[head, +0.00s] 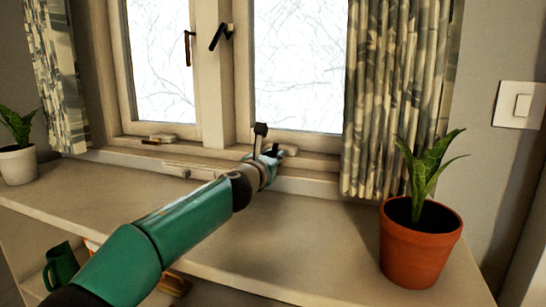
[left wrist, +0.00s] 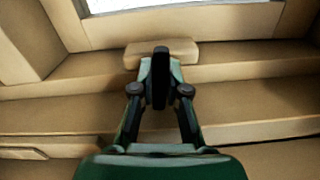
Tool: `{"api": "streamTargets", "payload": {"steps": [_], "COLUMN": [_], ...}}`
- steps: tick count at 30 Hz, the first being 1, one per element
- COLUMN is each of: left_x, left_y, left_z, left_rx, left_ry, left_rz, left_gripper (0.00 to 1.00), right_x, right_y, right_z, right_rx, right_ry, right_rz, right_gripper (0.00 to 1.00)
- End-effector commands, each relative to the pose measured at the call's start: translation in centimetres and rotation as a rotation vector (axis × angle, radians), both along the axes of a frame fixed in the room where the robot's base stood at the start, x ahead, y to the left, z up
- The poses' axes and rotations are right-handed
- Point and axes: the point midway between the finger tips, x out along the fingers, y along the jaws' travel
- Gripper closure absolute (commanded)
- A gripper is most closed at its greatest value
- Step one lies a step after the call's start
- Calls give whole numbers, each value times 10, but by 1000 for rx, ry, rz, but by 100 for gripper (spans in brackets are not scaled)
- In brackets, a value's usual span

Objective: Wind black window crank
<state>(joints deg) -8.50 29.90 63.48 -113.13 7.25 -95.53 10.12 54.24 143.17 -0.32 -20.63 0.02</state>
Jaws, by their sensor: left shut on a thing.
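The black window crank (head: 260,130) stands up from the sill area below the right window pane in the head view. In the left wrist view the crank (left wrist: 160,78) is an upright dark bar between my fingertips. My left gripper (head: 268,160) reaches it from the lower left. The left gripper also shows in the left wrist view (left wrist: 160,85), its two fingers shut on the crank. A pale block (left wrist: 190,52), the crank's mount, sits on the window frame just behind the fingers. My right gripper is not in view.
A potted plant in a terracotta pot (head: 420,245) stands on the shelf (head: 300,225) at the right. A white pot (head: 18,163) stands at the far left. Patterned curtains (head: 400,90) hang either side. Black latches (head: 220,36) are higher on the frame.

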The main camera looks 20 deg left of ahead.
Motion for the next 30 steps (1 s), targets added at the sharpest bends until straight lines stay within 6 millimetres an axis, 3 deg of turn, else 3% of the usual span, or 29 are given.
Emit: {"api": "streamTargets", "payload": {"steps": [1, 10, 11, 15, 30], "left_x": [1, 1, 1, 1, -6], "left_y": [-1, -1, -1, -1, 0], "left_z": [-8, -8, -8, -6, -2], "left_rx": [2, 1, 1, 0, 1], "left_ry": [11, 12, 12, 10, 6], "left_rz": [-2, -2, -2, -3, 1], "left_gripper": [100, 100, 81, 60, 60], "right_x": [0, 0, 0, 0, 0], "right_y": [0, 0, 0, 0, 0], "right_z": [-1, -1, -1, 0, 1], "right_rx": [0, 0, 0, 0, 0], "right_ry": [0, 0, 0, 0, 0], "right_rz": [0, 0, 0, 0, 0], "right_gripper": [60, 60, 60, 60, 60]}}
